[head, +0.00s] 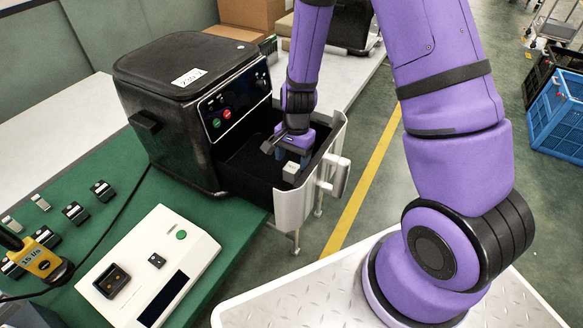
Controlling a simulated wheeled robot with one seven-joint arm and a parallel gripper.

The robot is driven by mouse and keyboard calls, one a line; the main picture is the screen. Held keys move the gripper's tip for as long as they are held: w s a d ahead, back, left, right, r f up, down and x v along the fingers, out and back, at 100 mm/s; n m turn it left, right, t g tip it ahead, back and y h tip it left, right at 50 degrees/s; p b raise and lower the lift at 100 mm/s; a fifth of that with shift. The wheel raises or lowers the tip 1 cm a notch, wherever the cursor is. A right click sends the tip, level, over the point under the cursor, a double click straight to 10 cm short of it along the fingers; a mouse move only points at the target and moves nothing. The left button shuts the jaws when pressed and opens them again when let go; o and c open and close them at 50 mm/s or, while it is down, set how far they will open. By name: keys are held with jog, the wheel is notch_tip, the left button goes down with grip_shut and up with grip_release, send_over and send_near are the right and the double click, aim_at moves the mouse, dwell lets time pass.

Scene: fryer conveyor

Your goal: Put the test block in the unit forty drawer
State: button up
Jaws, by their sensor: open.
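A black fryer unit (185,100) stands on the green mat, with a white label on its lid that I cannot read surely. Its drawer (297,205) is pulled out to the right, with a pale front, a handle and a dark inside. My gripper (286,158) points down inside the drawer's opening, with its fingers open. A small light grey block (291,172), likely the test block, shows just below the fingers, within the drawer's outline. I cannot tell whether it touches the fingers or rests on the drawer floor.
A white device (150,270) with a green button lies on the mat in front. Several small dark blocks (75,212) and a yellow tool (42,262) with a cable are at left. Another black unit (350,25) stands behind.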

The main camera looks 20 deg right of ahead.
notch_tip(320, 180, up, 7)
notch_tip(320, 180, up, 11)
jog(key=n+t, duration=0.2)
jog(key=n, duration=0.1)
send_over(294, 164)
jog(key=s, duration=0.2)
jog(key=s+d+r+n+t, duration=0.1)
jog(key=s+r, duration=0.1)
jog(key=r, duration=0.3)
jog(key=s+d+r+n, duration=0.1)
jog(key=s+r+n, duration=0.15)
jog(key=r, duration=0.25)
jog(key=s+d+r+n+t, duration=0.1)
jog(key=s+r+n, duration=0.1)
jog(key=s+r, duration=0.3)
jog(key=s+d+r+n+t+h, duration=0.1)
jog(key=s+d+r+n+t, duration=0.1)
jog(key=s+r, duration=0.3)
jog(key=shift+s+r, duration=0.15)
jog(key=shift+s, duration=2.25)
jog(key=shift+d, duration=0.1)
